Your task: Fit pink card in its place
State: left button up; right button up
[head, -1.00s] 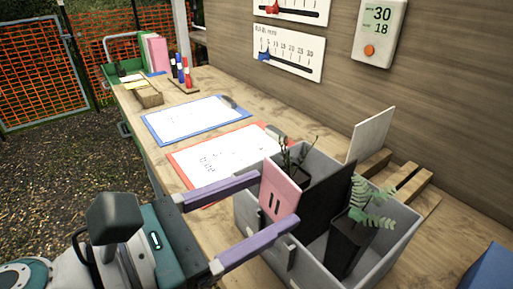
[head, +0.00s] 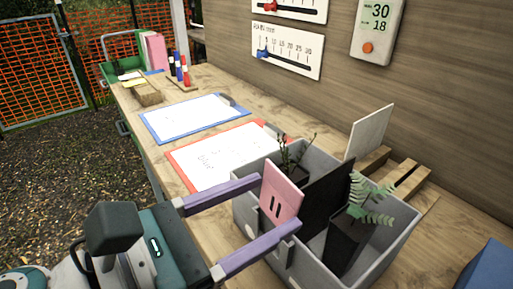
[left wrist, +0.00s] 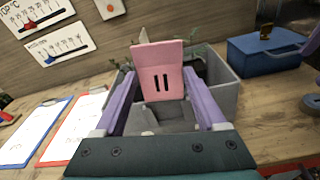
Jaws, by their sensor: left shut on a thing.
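The pink card (head: 281,192), with two black bars on its face, is upright between the purple fingers of my left gripper (head: 279,203). The gripper is shut on the card's two side edges. The card also shows in the left wrist view (left wrist: 161,72), between the fingers (left wrist: 160,85). It is at the near side of a grey crate (head: 393,243); its lower edge is low against the crate, and I cannot tell whether it touches. A black upright divider (head: 327,190) stands in the crate behind it.
The crate holds a leafy plant in a black pot (head: 346,245) and a twiggy plant (head: 293,152). A pale board (head: 369,132) stands behind in a slotted wooden rack (head: 412,181). Red (head: 178,160) and blue (head: 152,131) clipboards lie left. A blue box (head: 490,270) is at right.

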pick_arm(q)
jog(key=shift+f+b, duration=0.4)
jog(key=shift+f, duration=0.25)
pick_arm(e)
jog(key=shift+f, duration=0.55)
jog(key=shift+f, duration=0.1)
pick_arm(q)
jog(key=shift+f+b, duration=1.2)
jog(key=shift+f, duration=0.1)
pick_arm(e)
jog(key=shift+f, duration=1.15)
pick_arm(q)
jog(key=o, duration=1.2)
jog(key=shift+o, duration=0.2)
jog(key=shift+s, duration=0.1)
pick_arm(e)
jog(key=shift+f, duration=0.25)
pick_arm(q)
send_near(276, 220)
jog(key=v, duration=0.3)
